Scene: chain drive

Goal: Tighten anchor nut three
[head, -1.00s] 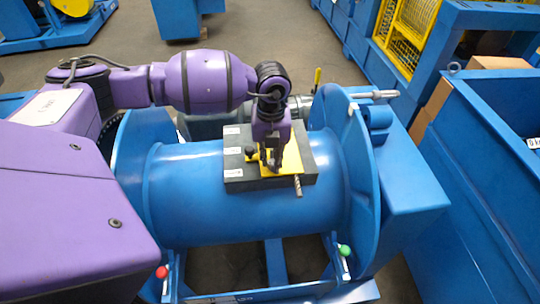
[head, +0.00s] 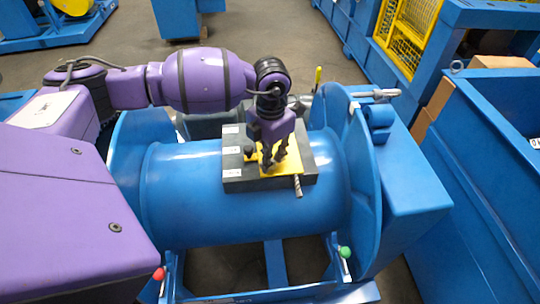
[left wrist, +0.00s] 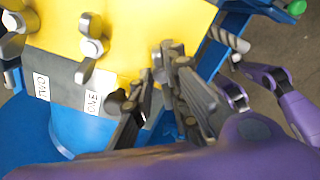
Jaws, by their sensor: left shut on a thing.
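My left gripper (head: 268,166) is over the yellow plate (head: 291,157) on the dark block (head: 237,184), on top of the blue drum. In the left wrist view its fingers (left wrist: 163,72) are closed around a grey metal nut (left wrist: 165,55) at the plate's edge. The fingers partly hide this nut, and I cannot tell its number. Two other winged nuts, one in the middle (left wrist: 93,48) and one at the far left (left wrist: 14,34), stand free on the plate. Labels "ONE" (left wrist: 92,103) and "TWO" (left wrist: 40,87) show on the dark block. My right gripper is out of view.
The blue drum (head: 190,205) has tall side flanges (head: 348,170). A metal rod (head: 298,186) sticks out by the plate's front right. A red knob (head: 159,273) and a green knob (head: 345,252) sit on the front frame. A blue bin (head: 475,170) stands at the right.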

